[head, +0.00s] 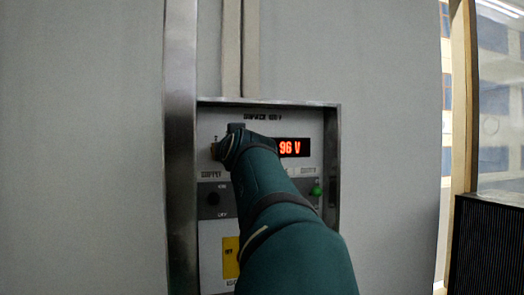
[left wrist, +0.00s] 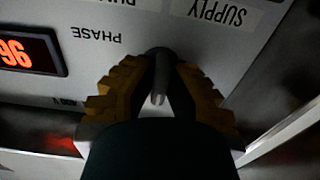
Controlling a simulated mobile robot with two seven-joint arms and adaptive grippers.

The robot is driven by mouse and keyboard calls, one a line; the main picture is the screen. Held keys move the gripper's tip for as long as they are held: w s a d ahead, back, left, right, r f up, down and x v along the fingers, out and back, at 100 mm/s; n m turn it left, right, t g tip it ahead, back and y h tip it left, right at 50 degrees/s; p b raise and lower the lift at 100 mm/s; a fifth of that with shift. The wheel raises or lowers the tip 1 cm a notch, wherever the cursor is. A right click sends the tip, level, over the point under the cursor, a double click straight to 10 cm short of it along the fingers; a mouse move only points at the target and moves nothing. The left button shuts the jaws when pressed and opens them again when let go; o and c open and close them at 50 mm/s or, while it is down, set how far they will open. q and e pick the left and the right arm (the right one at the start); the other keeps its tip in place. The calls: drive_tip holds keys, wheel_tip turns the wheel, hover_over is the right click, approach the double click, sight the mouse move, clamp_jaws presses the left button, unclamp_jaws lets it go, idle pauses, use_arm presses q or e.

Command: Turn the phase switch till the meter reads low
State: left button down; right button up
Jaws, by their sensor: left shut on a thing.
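The control panel (head: 213,120) is set in a metal frame on a grey wall. Its meter (head: 293,148) glows red and shows 96 V in the head view, its left part hidden by my arm. The left wrist view shows the meter (left wrist: 28,54) upside down at the left edge, reading 96. My left gripper (head: 224,149) is at the panel, left of the meter. In the left wrist view its yellow-brown fingers (left wrist: 160,70) are closed on both sides of the dark phase switch (left wrist: 159,58), beside the PHASE label. The switch's exact angle is hard to tell. My right gripper is not visible.
Below are a small black switch (head: 213,199), a yellow plate (head: 231,258) and a green light (head: 316,189) on the right. A metal post (head: 180,150) runs along the panel's left. A window and a dark slatted unit (head: 490,245) are at far right.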

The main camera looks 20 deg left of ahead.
use_arm(q)
drive_tip(key=shift+r, duration=0.1)
idle(0.4)
drive_tip(key=c, duration=1)
unclamp_jaws()
drive_tip(key=v, duration=0.7)
drive_tip(key=shift+s, duration=0.15)
drive_tip(key=shift+d, duration=0.1)
